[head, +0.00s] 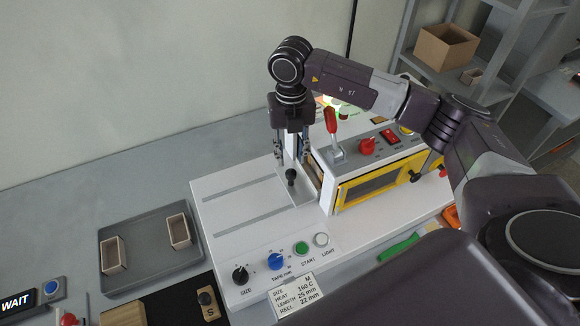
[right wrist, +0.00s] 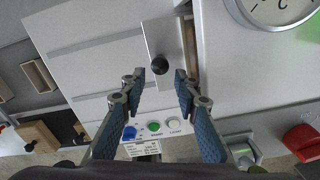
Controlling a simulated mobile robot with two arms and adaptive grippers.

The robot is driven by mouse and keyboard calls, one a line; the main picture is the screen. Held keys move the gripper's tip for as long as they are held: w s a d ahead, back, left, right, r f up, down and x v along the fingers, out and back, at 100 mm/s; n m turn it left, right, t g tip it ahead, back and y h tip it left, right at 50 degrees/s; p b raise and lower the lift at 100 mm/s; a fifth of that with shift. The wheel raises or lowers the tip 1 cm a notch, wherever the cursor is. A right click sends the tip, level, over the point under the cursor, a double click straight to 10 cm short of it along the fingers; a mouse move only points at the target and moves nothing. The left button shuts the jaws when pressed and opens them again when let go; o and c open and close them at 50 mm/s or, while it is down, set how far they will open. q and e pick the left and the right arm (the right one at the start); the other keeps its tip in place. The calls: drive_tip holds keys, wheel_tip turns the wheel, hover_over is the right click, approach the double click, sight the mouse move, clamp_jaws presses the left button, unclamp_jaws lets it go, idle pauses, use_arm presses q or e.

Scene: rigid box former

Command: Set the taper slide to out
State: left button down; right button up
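The slide that looks like the taper slide is a light grey metal plate (head: 294,190) on the white machine top. A black round knob (head: 291,175) stands upright on it. In the right wrist view the plate (right wrist: 165,38) and its knob (right wrist: 155,68) show close up. My right gripper (head: 292,157) points down above the knob. Its two blue-padded fingers are apart and empty, and in the right wrist view (right wrist: 160,78) the knob appears between their tips. I cannot tell whether they touch it. No slide position markings are readable. My left gripper is out of view.
Right beside the slide is a yellow-framed housing (head: 372,188) with a red lever (head: 331,121). The front panel has a black size knob (head: 240,274), blue dial (head: 276,261) and green start button (head: 302,248). A grey tray (head: 150,262) holds two small boxes at left.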

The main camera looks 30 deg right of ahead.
sight(291, 171)
wheel_tip(291, 171, down, 6)
drive_tip(key=shift+r+p, duration=0.1)
drive_tip(key=shift+p, duration=0.6)
drive_tip(key=shift+s, duration=0.1)
clamp_jaws()
